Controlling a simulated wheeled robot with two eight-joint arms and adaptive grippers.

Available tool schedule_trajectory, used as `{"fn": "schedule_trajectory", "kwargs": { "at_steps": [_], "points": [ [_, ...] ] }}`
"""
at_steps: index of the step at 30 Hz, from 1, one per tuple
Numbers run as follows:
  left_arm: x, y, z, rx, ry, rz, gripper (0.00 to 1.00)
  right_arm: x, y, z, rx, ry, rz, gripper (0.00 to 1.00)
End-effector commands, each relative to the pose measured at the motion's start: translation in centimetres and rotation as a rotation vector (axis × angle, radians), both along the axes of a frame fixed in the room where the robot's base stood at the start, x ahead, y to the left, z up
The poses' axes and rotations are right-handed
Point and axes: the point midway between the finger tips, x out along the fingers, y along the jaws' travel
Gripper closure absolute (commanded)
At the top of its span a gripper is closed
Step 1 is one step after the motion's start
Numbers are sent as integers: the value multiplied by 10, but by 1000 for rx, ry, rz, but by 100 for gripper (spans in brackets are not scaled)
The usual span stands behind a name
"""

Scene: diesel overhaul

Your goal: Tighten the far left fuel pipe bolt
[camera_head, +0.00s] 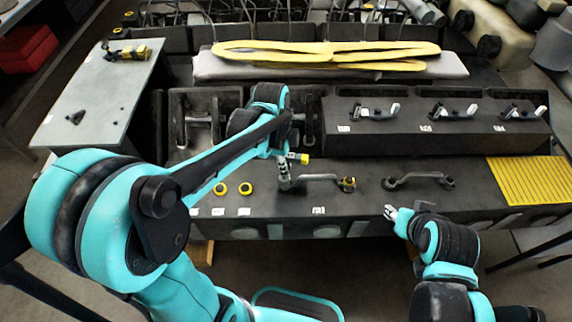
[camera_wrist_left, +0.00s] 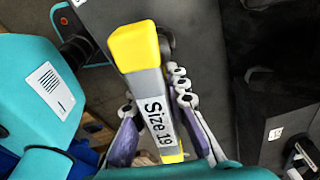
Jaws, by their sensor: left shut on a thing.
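My left gripper (camera_head: 284,167) is shut on a grey-and-yellow tool marked "Size 19" (camera_wrist_left: 158,115), seen between the finger pads in the left wrist view. In the head view the tool's yellow end (camera_head: 300,158) sticks out to the right. The gripper is over the left end of the left fuel pipe (camera_head: 318,177), hiding the bolt there; I cannot tell whether the tool touches it. A yellow piece (camera_head: 348,184) is at this pipe's right end. A second fuel pipe (camera_head: 418,177) lies to the right. My right gripper (camera_head: 391,212) is near the bench's front edge; its jaw state is unclear.
Two yellow rings (camera_head: 246,188) lie on the black bench left of the pipe. A yellow mat (camera_head: 528,182) is at the right, and a grey side table (camera_head: 100,95) at the left.

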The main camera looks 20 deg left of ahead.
Motion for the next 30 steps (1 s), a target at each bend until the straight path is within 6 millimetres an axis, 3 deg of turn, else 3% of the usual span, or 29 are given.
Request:
{"fn": "schedule_trajectory", "kwargs": {
  "at_steps": [18, 30],
  "points": [
    [-3, -1, -1, 2, 0, -1055, 100, 0, 0, -6, 0, 0, 0, 60],
    [-4, 0, 0, 0, 0, -1125, 100, 0, 0, -5, 0, 0, 0, 60]
  ]
}}
